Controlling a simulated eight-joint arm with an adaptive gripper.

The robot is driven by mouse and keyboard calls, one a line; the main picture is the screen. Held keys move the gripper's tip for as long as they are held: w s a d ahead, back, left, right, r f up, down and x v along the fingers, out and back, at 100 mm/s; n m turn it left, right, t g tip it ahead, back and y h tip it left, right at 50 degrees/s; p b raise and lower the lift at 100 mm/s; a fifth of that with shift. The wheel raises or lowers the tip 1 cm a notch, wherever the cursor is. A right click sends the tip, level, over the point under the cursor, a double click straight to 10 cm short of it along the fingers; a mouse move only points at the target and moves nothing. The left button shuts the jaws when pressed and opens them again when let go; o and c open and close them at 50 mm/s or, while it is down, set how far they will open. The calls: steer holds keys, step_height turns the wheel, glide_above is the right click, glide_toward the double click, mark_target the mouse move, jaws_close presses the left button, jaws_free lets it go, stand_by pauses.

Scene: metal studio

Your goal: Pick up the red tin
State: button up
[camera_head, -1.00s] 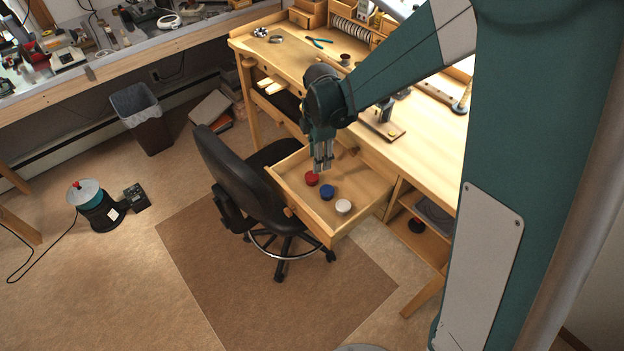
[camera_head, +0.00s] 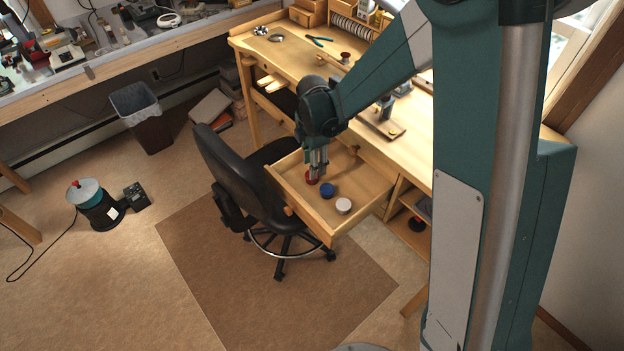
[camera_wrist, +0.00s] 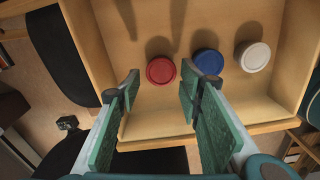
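The red tin (camera_wrist: 161,70) is round and stands in the open wooden drawer (camera_head: 352,233), first in a row with a blue tin (camera_wrist: 208,63) and a white tin (camera_wrist: 255,57). In the head view my gripper (camera_head: 317,174) is over the red tin (camera_head: 311,178) and partly hides it. In the wrist view my gripper (camera_wrist: 160,86) is open, with one finger on each side of the red tin's near edge. The right finger lies between the red and blue tins. I cannot tell whether the fingers touch the tin.
The drawer's walls surround the tins. A black chair (camera_head: 232,180) stands close against the drawer's left side. The workbench top (camera_head: 300,62) is behind the drawer, with small tools on it. The drawer floor left of the red tin is clear.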

steer(key=shift+f, duration=0.25)
steer(key=shift+s+f+b, duration=0.15)
steer(key=shift+f+b, duration=0.6)
steer(key=shift+f, duration=1.85)
steer(key=c, duration=0.6)
